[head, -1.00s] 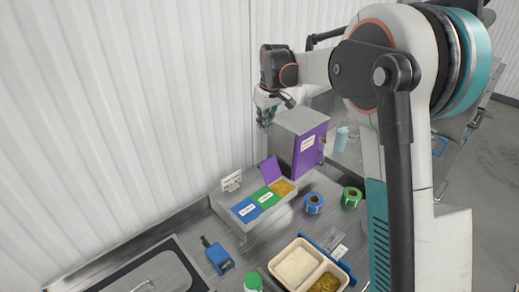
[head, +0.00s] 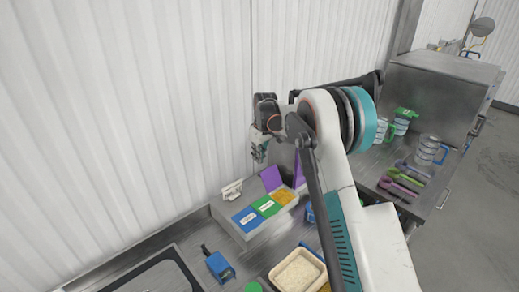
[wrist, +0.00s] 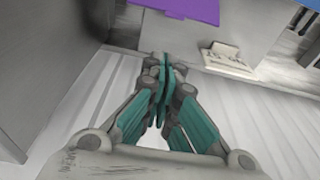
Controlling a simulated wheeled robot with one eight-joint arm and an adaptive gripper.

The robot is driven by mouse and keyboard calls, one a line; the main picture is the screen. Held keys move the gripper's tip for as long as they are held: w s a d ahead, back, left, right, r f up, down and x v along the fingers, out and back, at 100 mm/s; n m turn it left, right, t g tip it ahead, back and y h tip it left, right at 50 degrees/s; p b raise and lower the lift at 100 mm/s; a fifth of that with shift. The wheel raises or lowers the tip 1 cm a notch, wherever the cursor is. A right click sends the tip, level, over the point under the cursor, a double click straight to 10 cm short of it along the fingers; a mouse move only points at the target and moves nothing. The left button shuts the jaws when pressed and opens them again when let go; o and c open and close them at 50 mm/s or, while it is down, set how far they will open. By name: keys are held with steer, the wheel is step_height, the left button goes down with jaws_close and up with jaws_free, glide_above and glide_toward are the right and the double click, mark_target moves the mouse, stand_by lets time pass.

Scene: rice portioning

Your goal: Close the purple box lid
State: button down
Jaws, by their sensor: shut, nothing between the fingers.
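The purple lid (head: 271,178) stands raised at the back of the right-hand compartment of a grey box (head: 237,229). That compartment holds yellow-orange food (head: 284,196). The blue lid (head: 245,218) and the green lid (head: 266,206) beside it lie flat. My gripper (head: 258,156) is above and behind the purple lid, apart from it. In the wrist view my gripper (wrist: 164,72) is shut and empty, and part of the purple lid (wrist: 182,8) shows at the top edge, beyond the fingertips.
A small white sign (head: 232,190) stands behind the box at the wall, also seen in the wrist view (wrist: 228,58). A blue device (head: 219,266) and a rice tray (head: 282,286) are in front.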

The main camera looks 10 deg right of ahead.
steer(key=s, duration=0.1)
steer(key=s+d+f, duration=0.1)
steer(key=shift+s+d, duration=0.25)
steer(key=shift+s, duration=0.05)
steer(key=shift+s+r, duration=0.1)
steer(key=shift+d, duration=0.1)
stand_by(0.5)
steer(key=s+d+t+y+b, duration=0.7)
steer(key=s+t+b, duration=0.5)
steer(key=b, duration=0.5)
steer(key=s+d+f+b, duration=0.2)
steer(key=s+f+b, duration=0.2)
steer(key=f+b, duration=0.4)
steer(key=shift+s+d+f, duration=0.3)
steer(key=shift+s+f, duration=0.1)
steer(key=shift+f, duration=0.25)
